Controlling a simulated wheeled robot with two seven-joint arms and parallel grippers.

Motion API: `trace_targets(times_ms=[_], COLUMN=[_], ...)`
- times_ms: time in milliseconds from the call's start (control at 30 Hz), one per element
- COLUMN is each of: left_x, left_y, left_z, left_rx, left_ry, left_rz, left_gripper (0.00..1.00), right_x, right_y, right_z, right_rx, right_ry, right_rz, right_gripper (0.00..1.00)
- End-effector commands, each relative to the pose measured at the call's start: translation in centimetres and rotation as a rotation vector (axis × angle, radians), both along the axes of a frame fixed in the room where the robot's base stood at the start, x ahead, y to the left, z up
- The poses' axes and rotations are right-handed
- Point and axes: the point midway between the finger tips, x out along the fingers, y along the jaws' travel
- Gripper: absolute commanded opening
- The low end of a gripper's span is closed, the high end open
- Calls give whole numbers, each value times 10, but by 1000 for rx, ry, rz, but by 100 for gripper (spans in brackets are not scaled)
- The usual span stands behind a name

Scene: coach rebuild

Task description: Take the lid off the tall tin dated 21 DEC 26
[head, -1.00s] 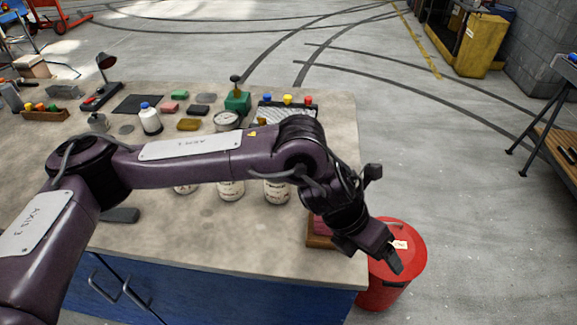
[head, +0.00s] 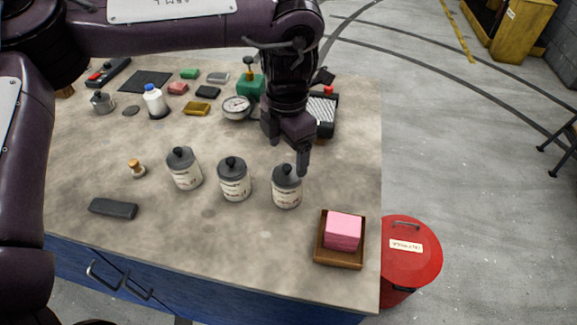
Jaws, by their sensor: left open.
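Three tall cream tins with dark grey knobbed lids stand upright in a row on the bench: the left tin (head: 186,177), the middle tin (head: 235,187) and the right tin (head: 287,194). All three lids are on. Their labels carry print too small to read, so I cannot tell which is dated 21 DEC 26. My left gripper (head: 288,152) points down, open and empty, just above and behind the right tin's lid (head: 287,173). I cannot tell whether a finger touches that lid. My right gripper is out of view.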

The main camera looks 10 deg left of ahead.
Motion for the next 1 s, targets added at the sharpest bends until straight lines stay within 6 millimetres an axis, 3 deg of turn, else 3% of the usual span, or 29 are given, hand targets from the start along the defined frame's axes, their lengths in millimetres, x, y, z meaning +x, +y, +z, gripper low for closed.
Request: trace_targets(times_ms=[100, 233, 400, 533, 667, 1000], left_x=[1, 5, 5, 5, 5, 5], left_y=[1, 3, 2, 2, 2, 2], left_z=[-12, -31, -51, -55, -55, -55], left_rx=[1, 2, 0, 1, -1, -1], left_ry=[4, 2, -1, -2, -2, -2], left_rz=[1, 1, 0, 0, 0, 0], left_gripper=[79, 79, 79, 79, 79, 35], right_x=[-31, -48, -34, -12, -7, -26], right_y=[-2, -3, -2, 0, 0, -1], right_z=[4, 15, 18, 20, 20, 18], right_rx=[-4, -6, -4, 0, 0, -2], right_ry=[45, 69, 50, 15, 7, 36], right_rz=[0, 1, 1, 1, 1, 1], right_gripper=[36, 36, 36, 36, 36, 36])
